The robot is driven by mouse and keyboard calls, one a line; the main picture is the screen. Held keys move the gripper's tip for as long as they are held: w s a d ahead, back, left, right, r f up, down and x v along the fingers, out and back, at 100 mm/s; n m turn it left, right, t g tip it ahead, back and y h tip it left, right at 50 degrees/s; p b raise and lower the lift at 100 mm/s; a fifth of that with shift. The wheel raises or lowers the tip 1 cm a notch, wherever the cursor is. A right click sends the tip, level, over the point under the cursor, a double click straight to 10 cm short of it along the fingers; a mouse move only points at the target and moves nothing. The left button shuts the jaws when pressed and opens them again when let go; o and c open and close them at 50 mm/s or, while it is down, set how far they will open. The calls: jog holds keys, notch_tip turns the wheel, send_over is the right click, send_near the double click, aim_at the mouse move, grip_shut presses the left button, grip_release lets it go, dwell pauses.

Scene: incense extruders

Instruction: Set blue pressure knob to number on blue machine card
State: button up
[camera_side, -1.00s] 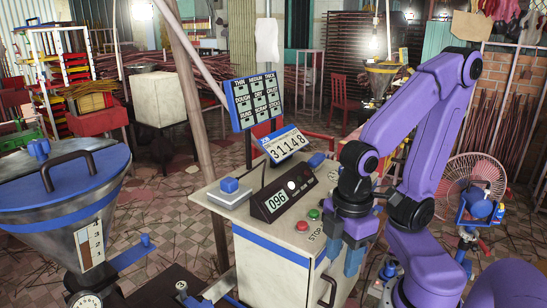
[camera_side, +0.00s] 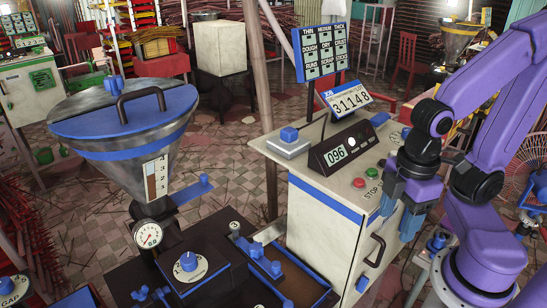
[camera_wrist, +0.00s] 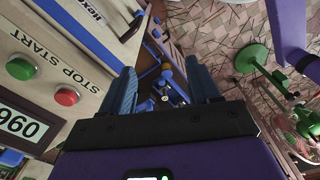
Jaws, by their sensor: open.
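A blue knob (camera_side: 188,260) on a round white scale sits on the dark base in front of the blue-lidded hopper; its lettering and setting are too small to read. Another blue knob (camera_side: 6,285) at the lower left edge is marked GAP. My gripper (camera_side: 400,208) hangs at the cabinet's right side, well to the right of the knobs. In the wrist view my gripper (camera_wrist: 162,85) has its two blue fingers apart with nothing held between them.
The hopper (camera_side: 125,145) and a pressure gauge (camera_side: 148,235) stand left.

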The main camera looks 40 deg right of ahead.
jog(key=m+g+y, duration=0.7)
jog(key=m+y, duration=0.4)
jog(key=m, duration=1.4)
send_near(189, 255)
jog(key=x, duration=1)
jog(key=shift+s+a+f, duration=0.15)
jog(key=shift+s+a, duration=0.05)
jog(key=shift+a, duration=0.05)
jog(key=shift+n, duration=0.3)
jog(key=c, duration=1)
